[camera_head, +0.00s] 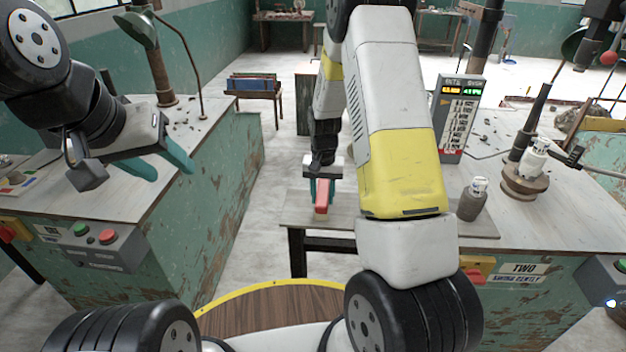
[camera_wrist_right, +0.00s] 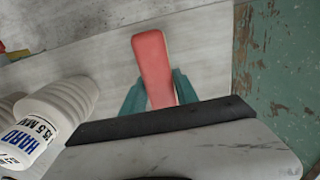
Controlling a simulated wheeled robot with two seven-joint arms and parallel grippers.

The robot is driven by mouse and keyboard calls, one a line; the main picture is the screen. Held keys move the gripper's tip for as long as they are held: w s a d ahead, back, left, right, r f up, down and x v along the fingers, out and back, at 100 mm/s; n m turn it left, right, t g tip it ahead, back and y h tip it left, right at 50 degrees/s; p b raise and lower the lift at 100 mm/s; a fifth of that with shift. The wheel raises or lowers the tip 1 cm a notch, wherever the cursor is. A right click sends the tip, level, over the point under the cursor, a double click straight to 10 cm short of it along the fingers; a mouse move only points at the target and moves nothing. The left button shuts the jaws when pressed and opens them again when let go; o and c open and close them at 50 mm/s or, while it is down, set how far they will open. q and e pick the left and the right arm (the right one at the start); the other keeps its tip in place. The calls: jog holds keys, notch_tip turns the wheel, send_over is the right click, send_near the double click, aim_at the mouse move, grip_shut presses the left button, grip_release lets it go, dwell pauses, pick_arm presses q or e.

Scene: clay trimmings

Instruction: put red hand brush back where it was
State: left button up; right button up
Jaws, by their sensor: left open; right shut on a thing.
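The red hand brush (camera_head: 322,196) is between the fingers of my right gripper (camera_head: 320,192), which is shut on it over the left end of a low grey shelf. In the right wrist view the red brush (camera_wrist_right: 154,66) points away from the teal fingers (camera_wrist_right: 150,92). I cannot tell whether the brush touches the surface below. Its bristles are hidden. My left gripper (camera_head: 165,167) is open and empty, above the left bench.
The low shelf (camera_head: 297,213) adjoins the right bench (camera_head: 540,205). A grey-and-white bottle (camera_head: 473,200) stands right of my right arm, and a white ribbed container (camera_wrist_right: 45,120) shows in the wrist view. The left bench (camera_head: 120,190) has a button panel (camera_head: 92,240).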

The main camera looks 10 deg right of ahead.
jog(key=shift+f, duration=0.1)
jog(key=o, duration=1.2)
notch_tip(320, 180, up, 12)
notch_tip(320, 180, up, 10)
jog(key=t+y, duration=0.1)
jog(key=t, duration=0.1)
send_over(322, 191)
jog(key=s, duration=0.6)
jog(key=s+a+r+n+t, duration=0.1)
jog(key=s+r, duration=0.3)
jog(key=s, duration=0.5)
jog(key=s+a+r+n+t+y, duration=0.1)
jog(key=s+r+n+t, duration=0.1)
jog(key=s+r, duration=0.3)
jog(key=s+t, duration=0.1)
jog(key=s, duration=0.3)
jog(key=shift+s+r+n, duration=0.2)
jog(key=shift+n, duration=0.2)
